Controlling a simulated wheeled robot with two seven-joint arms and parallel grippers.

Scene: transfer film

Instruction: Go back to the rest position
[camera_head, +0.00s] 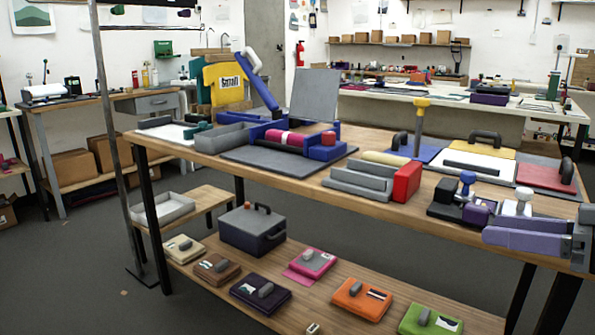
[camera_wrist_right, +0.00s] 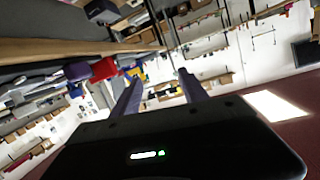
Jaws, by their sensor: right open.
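My right gripper (camera_head: 486,232) is at the right edge of the head view, at the near right end of the workbench. Its two purple fingers stand apart with nothing between them. In the right wrist view, the open fingers (camera_wrist_right: 159,76) also show empty, with the room seen tilted behind them. My left gripper is not in view. The wooden workbench (camera_head: 300,190) carries a blue and grey press (camera_head: 318,150) with a magenta roll.
A red block (camera_head: 407,182) sits at the bench's front edge. Handled pads lie at the back right. The lower shelf (camera_head: 330,275) holds several coloured pads and a dark box (camera_head: 252,232).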

